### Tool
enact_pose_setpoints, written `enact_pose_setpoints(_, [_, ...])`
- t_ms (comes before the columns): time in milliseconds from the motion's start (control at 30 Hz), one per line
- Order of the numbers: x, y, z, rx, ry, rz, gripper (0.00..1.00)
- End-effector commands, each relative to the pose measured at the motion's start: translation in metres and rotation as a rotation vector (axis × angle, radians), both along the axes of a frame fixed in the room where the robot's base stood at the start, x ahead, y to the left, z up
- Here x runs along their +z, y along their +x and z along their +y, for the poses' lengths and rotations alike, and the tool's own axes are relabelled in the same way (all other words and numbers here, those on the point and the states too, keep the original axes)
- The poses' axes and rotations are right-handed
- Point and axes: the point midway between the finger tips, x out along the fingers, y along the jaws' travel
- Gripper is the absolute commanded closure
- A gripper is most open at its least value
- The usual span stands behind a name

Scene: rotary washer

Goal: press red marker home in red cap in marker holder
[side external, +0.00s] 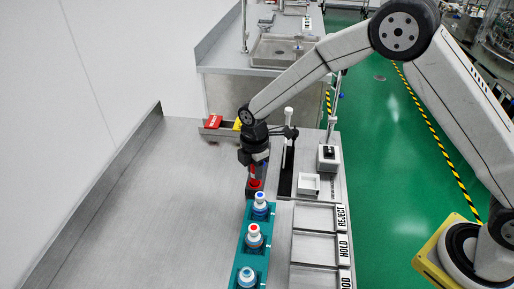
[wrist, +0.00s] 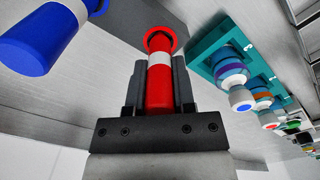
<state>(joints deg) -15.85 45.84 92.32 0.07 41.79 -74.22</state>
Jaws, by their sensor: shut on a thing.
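In the wrist view my gripper (wrist: 160,85) is shut on the red marker (wrist: 158,90), a red body with a white band. The marker's far end is at the round red cap (wrist: 160,38); I cannot tell how deep it sits. A blue marker (wrist: 38,42) with a white band stands to the left, apart from my fingers. In the side view my gripper (side external: 255,158) is low over the bench, just behind the teal rack, with a red part (side external: 254,185) below it. The marker holder is mostly hidden there by my gripper.
A teal rack (side external: 237,243) holds several white bottles with coloured tops, close in front of my gripper. To the right are labelled trays (side external: 314,248), a small white dish (side external: 308,184) and a black-based stand (side external: 287,165). The bench's left side is clear.

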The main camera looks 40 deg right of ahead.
Motion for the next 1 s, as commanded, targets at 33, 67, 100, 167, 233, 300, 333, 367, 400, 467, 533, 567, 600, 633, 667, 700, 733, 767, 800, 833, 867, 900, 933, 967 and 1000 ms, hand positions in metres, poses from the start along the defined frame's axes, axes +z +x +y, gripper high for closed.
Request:
enact_pose_setpoints(33, [-0.001, 0.0, 0.0, 0.0, 0.0, 0.0, 1.0])
enact_pose_setpoints(67, [-0.001, 0.0, 0.0, 0.0, 0.0, 0.0, 1.0])
enact_pose_setpoints(100, [-0.001, 0.0, 0.0, 0.0, 0.0, 0.0, 1.0])
enact_pose_setpoints(167, [-0.001, 0.0, 0.0, 0.0, 0.0, 0.001, 0.62])
enact_pose_setpoints(233, [-0.001, 0.0, 0.0, 0.0, 0.0, 0.001, 0.4])
enact_pose_setpoints(300, [-0.001, 0.0, 0.0, 0.0, 0.0, 0.001, 0.27])
enact_pose_setpoints(333, [-0.001, 0.0, 0.0, 0.0, 0.0, 0.001, 0.27])
enact_pose_setpoints(367, [-0.001, 0.0, 0.0, 0.0, 0.0, 0.001, 0.27])
enact_pose_setpoints(400, [-0.001, 0.0, 0.0, 0.0, 0.0, 0.001, 0.27])
enact_pose_setpoints(467, [-0.001, 0.0, 0.0, 0.0, 0.0, 0.001, 0.27])
enact_pose_setpoints(533, [-0.001, 0.0, 0.0, 0.0, 0.0, 0.001, 0.27])
enact_pose_setpoints(567, [-0.001, 0.0, 0.0, 0.0, 0.0, 0.001, 0.27])
enact_pose_setpoints(600, [0.0, 0.0, 0.0, 0.0, 0.0, 0.001, 0.27])
enact_pose_setpoints(633, [0.0, 0.0, 0.0, 0.0, 0.0, 0.0, 0.27])
enact_pose_setpoints(667, [0.001, 0.0, 0.0, 0.0, 0.0, 0.0, 0.27])
enact_pose_setpoints(700, [0.002, 0.0, 0.0, 0.0, 0.0, 0.0, 0.27])
enact_pose_setpoints(733, [0.003, 0.0, 0.0, 0.0, 0.0, 0.0, 0.27])
enact_pose_setpoints(767, [0.005, 0.0, 0.0, 0.0, 0.0, 0.0, 0.27])
enact_pose_setpoints(800, [0.008, 0.0, 0.0, 0.0, 0.0, 0.0, 0.27])
enact_pose_setpoints(833, [0.01, 0.0, 0.0, 0.0, 0.0, -0.001, 0.27])
enact_pose_setpoints(867, [0.013, 0.0, 0.0, 0.0, 0.0, -0.002, 0.27])
enact_pose_setpoints(900, [0.017, 0.0, 0.0, 0.0, 0.001, -0.002, 0.27])
enact_pose_setpoints(933, [0.021, 0.0, 0.0, 0.0, 0.0, -0.001, 0.27])
enact_pose_setpoints(967, [0.024, 0.0, 0.0, 0.0, 0.0, -0.001, 0.27])
enact_pose_setpoints(1000, [0.029, 0.0, 0.0, 0.0, 0.001, -0.002, 0.27])
